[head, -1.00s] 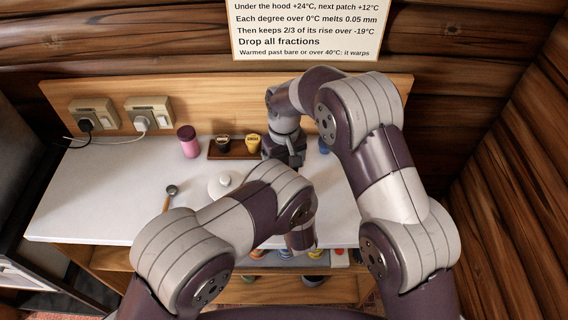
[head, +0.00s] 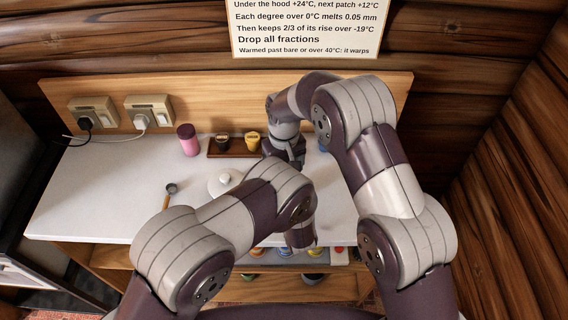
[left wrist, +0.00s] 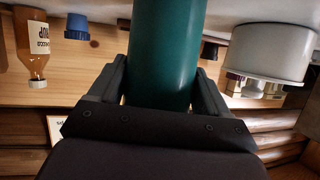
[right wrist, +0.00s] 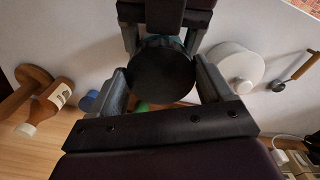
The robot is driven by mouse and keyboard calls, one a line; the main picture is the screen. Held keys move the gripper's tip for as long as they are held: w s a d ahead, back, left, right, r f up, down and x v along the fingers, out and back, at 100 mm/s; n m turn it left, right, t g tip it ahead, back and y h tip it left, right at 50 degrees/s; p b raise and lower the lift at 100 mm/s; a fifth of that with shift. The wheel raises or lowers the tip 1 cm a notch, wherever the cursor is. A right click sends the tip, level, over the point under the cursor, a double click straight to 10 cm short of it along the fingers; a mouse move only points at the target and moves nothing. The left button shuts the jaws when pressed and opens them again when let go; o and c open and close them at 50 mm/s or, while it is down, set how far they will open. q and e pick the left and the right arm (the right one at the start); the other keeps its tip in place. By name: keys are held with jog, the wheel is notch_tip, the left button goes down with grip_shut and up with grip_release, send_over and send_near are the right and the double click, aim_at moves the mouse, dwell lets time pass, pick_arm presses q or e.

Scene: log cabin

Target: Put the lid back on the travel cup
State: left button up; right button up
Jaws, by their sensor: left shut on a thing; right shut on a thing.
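The travel cup (left wrist: 166,45) is a dark green cylinder in the left wrist view. My left gripper (left wrist: 162,72) is shut around its side. The lid (right wrist: 163,84) is a dark round disc in the right wrist view, and my right gripper (right wrist: 159,70) is shut on its edges. A sliver of teal cup (right wrist: 178,43) shows just past the lid's far rim, with my left gripper's fingers beside it. The lid lines up roughly over the cup; I cannot tell whether they touch. In the head view my arms hide both cup and lid.
A white lidded pot (head: 224,182) and a spoon (head: 170,189) lie left of my arms. A pink jar (head: 188,141) and a wooden tray (head: 234,154) with two small cups stand at the back. A brown bottle (right wrist: 48,103) and a blue-capped item (right wrist: 89,101) are near my right gripper.

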jog(key=shift+f, duration=0.55)
dwell(0.4)
pick_arm(q)
grip_shut()
pick_arm(e)
jog(key=m, duration=0.4)
jog(key=shift+a, duration=0.1)
jog(key=m, duration=0.6)
jog(key=shift+a, duration=0.1)
jog(key=o, duration=0.9)
jog(key=shift+r, duration=2.2)
